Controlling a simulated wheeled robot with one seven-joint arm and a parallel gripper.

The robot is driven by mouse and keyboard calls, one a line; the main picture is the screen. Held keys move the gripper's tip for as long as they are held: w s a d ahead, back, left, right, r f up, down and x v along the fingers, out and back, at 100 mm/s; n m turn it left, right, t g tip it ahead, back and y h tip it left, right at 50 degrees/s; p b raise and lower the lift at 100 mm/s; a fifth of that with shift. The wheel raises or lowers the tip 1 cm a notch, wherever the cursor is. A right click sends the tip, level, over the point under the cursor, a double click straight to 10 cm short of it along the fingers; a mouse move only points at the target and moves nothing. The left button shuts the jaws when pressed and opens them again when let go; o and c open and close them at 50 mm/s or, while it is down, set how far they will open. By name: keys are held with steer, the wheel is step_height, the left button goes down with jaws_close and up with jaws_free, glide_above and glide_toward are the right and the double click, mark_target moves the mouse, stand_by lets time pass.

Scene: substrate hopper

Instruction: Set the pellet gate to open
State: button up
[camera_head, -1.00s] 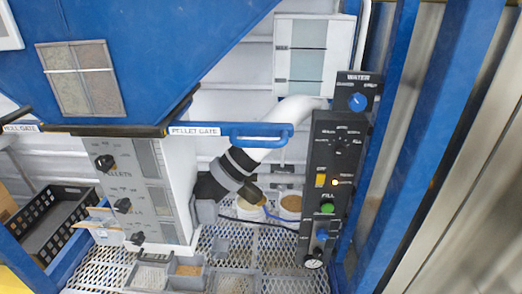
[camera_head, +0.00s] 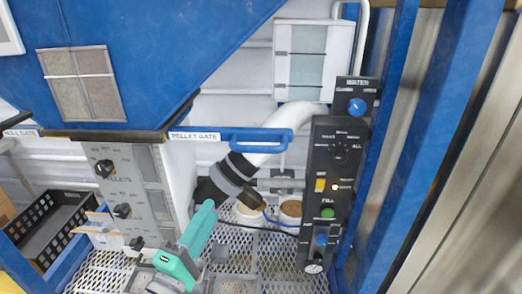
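The pellet gate's blue loop handle (camera_head: 262,134) sticks out to the right of the white "PELLET GATE" label (camera_head: 194,136), along the lower edge of the blue hopper (camera_head: 150,60). I cannot tell from this view how far the gate is slid. A teal and white part of my arm, with what seems to be my gripper (camera_head: 190,256), is at the bottom, below and left of the handle and apart from it. Its fingers are not clear enough to tell open from shut.
A black control panel (camera_head: 328,215) with knobs and buttons stands right of the handle. A grey panel (camera_head: 127,185) with black knobs is at left. A white pipe (camera_head: 290,115) passes behind the handle. Blue posts (camera_head: 440,130) stand at right. A black crate (camera_head: 45,215) is at lower left.

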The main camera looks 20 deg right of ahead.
step_height(320, 180, up, 10)
steer(key=s+d+m+g+h, duration=0.1)
steer(key=s+m+g+h, duration=0.1)
steer(key=m+g+h, duration=0.35)
steer(key=m+g, duration=0.1)
steer(key=g, duration=0.2)
glide_toward(256, 152)
steer(key=shift+t, duration=0.25)
steer(key=x, duration=1.1)
steer(key=shift+d, duration=0.2)
steer(key=shift+c, duration=0.4)
